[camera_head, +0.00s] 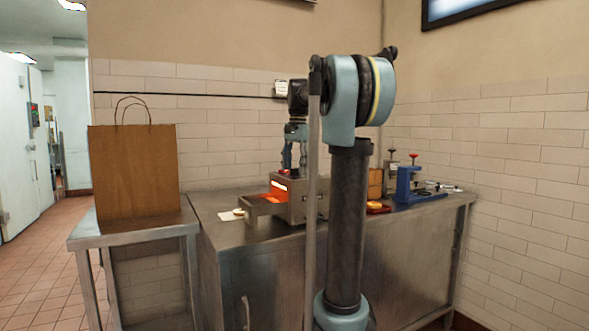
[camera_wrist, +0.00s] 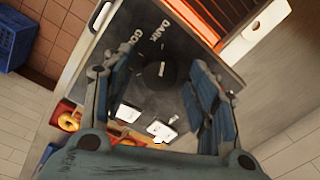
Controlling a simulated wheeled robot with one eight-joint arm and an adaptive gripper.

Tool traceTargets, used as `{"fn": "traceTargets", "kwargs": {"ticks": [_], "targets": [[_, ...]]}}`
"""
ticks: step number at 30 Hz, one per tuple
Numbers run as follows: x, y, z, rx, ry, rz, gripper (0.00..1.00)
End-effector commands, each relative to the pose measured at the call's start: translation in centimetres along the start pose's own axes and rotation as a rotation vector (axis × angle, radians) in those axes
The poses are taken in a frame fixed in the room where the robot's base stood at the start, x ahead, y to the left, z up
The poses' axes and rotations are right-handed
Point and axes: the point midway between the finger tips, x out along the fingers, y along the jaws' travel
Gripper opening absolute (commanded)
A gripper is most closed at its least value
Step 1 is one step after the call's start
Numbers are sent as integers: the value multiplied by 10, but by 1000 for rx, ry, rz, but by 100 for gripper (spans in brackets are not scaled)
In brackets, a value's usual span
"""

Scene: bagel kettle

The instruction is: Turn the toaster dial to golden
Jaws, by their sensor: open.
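The toaster (camera_head: 312,207) is a metal box on the steel counter, with a glowing orange opening on its left side. Its black round dial (camera_wrist: 160,74) faces the wrist camera, with a small pale mark on it. The printed word DARK (camera_wrist: 158,28) and a partly covered word starting GO (camera_wrist: 128,41) lie near its upper edge. My gripper (camera_wrist: 157,76) is open, with one finger on each side of the dial; contact cannot be told. In the head view my gripper (camera_head: 293,166) points down over the toaster, and the dial is not visible there.
A brown paper bag (camera_head: 135,172) stands on the left side table. Right of the toaster are a red tray (camera_head: 385,210) with a bagel and a blue lever device (camera_head: 406,183). A blue crate (camera_wrist: 20,42) shows at upper left.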

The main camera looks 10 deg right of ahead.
Motion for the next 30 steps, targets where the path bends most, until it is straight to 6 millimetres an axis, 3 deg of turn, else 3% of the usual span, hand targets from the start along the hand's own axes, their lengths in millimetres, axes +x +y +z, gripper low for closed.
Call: {"fn": "traceTargets", "kwargs": {"ticks": [9, 15, 30], "targets": [[2, 0, 0, 0, 0, 0, 53], [2, 0, 0, 0, 0, 0, 9], [2, 0, 0, -87, -6, -1, 9]]}}
